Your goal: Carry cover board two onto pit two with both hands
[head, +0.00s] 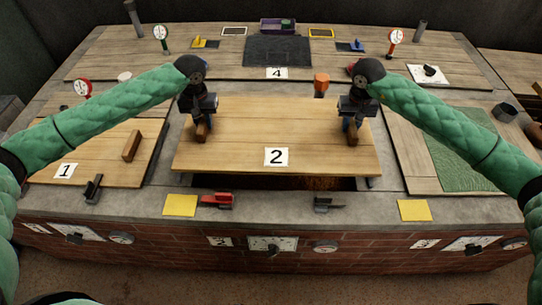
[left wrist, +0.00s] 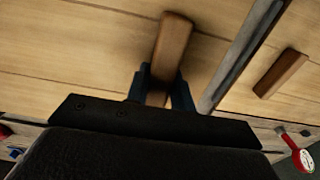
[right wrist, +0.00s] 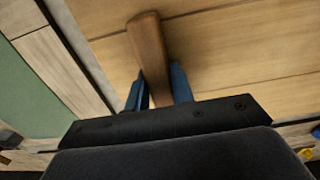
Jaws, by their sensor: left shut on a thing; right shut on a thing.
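Cover board two (head: 320,135) is a wide wooden board with a white "2" label, in the middle of the head view. It has a wooden handle near each end. My left gripper (head: 203,127) is shut on the left handle, which also shows between blue fingers in the left wrist view (left wrist: 172,50). My right gripper (head: 352,124) is shut on the right handle, seen too in the right wrist view (right wrist: 148,50). Pit two (head: 320,184) shows as a dark strip with brownish content below the board's front edge; the rest is hidden under the board.
Board 1 (head: 100,165) with its handle lies at left. A green cloth (head: 465,150) lies on the boards at right. Red (head: 217,201) and black (head: 327,203) clamps and yellow cards (head: 180,205) sit along the front ledge.

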